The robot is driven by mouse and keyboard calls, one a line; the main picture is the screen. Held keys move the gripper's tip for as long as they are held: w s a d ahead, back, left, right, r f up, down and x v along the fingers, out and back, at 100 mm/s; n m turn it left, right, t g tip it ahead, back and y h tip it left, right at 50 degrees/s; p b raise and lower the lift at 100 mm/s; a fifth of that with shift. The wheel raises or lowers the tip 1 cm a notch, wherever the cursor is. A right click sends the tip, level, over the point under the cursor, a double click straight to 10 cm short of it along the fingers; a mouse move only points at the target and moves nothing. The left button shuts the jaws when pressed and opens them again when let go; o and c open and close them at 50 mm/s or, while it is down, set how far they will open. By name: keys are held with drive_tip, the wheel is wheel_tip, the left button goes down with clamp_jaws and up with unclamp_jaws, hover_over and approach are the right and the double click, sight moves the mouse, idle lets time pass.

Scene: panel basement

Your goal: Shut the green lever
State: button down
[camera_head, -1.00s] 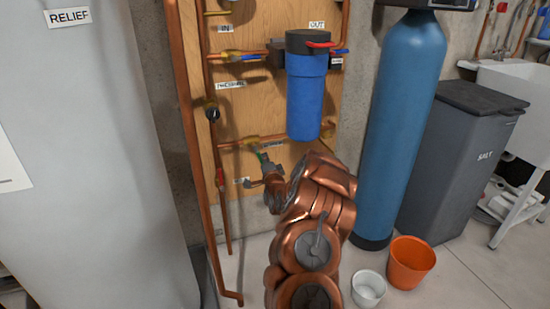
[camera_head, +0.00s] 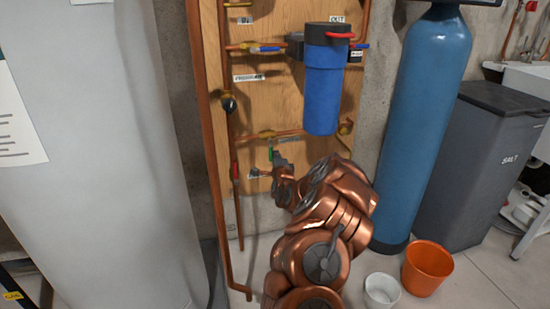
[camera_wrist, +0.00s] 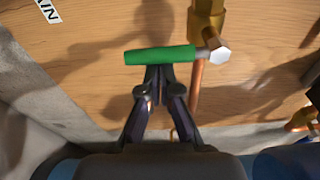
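The green lever (camera_head: 270,153) hangs below the brass fitting on the lower copper pipe of the wooden board. In the wrist view the green lever (camera_wrist: 160,55) lies across the picture, with its hex nut at its right end beside a brass valve body (camera_wrist: 207,20). My gripper (camera_wrist: 160,72) has its fingertips together at the lever's lower edge in the wrist view, near its middle. The tips look close to the lever or touching it; I cannot tell which. In the head view my gripper (camera_head: 279,160) is just right of the lever.
A blue filter housing (camera_head: 323,90) hangs above and right of my gripper. Copper pipes run down the board's left side. A blue tank (camera_head: 422,120), an orange bucket (camera_head: 427,268) and a white bucket (camera_head: 381,291) stand at right. A grey tank (camera_head: 90,150) fills the left.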

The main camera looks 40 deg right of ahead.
idle(0.3)
drive_tip(key=s+a+b, duration=0.1)
drive_tip(key=s, duration=0.8)
drive_tip(key=shift+s+a, duration=0.2)
drive_tip(key=shift+a, duration=0.05)
idle(0.9)
idle(0.6)
